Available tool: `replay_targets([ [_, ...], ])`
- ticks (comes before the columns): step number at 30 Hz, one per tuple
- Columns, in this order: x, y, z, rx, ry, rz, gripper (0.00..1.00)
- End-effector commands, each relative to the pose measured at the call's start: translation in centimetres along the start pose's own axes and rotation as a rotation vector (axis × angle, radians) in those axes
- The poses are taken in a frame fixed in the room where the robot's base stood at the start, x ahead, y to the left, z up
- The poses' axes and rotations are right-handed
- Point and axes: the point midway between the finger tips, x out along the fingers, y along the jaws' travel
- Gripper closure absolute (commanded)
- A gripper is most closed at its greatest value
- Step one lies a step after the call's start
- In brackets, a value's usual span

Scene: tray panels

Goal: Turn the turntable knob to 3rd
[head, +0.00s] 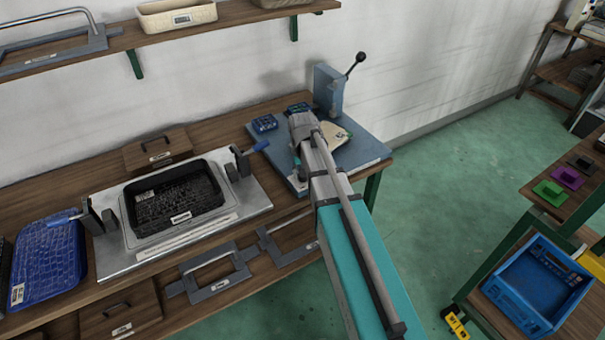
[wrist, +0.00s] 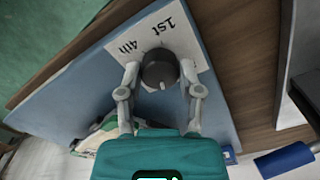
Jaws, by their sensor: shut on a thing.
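The dark round knob (wrist: 159,66) sits on a white label plate (wrist: 182,37) on the blue panel (wrist: 75,95) in the wrist view. The labels "1st" and "4th" show on the plate beyond the knob; other labels are hidden. A pale mark on the knob points toward my gripper's palm, at the bottom of the picture. My gripper (wrist: 160,76) is shut on the knob, one finger on each side. In the head view the blue panel (head: 366,152) lies at the right end of the bench, and my arm hides the knob.
A blue bracket with a black-knobbed lever (head: 329,90) stands at the panel's back. A metal fixture (head: 262,205) holds a black tray (head: 160,213) further left.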

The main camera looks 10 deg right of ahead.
Motion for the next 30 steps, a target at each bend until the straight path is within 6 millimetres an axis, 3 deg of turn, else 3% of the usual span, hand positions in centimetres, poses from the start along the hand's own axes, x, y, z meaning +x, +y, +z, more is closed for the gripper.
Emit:
replay_targets([
  [12,0.04,0.03,0.14,0.258,-0.003,0.000,1.00],
  [29,0.04,0.08,0.16,0.300,-0.003,0.001,1.00],
  [30,0.04,0.09,0.16,0.300,-0.003,0.001,0.47],
])
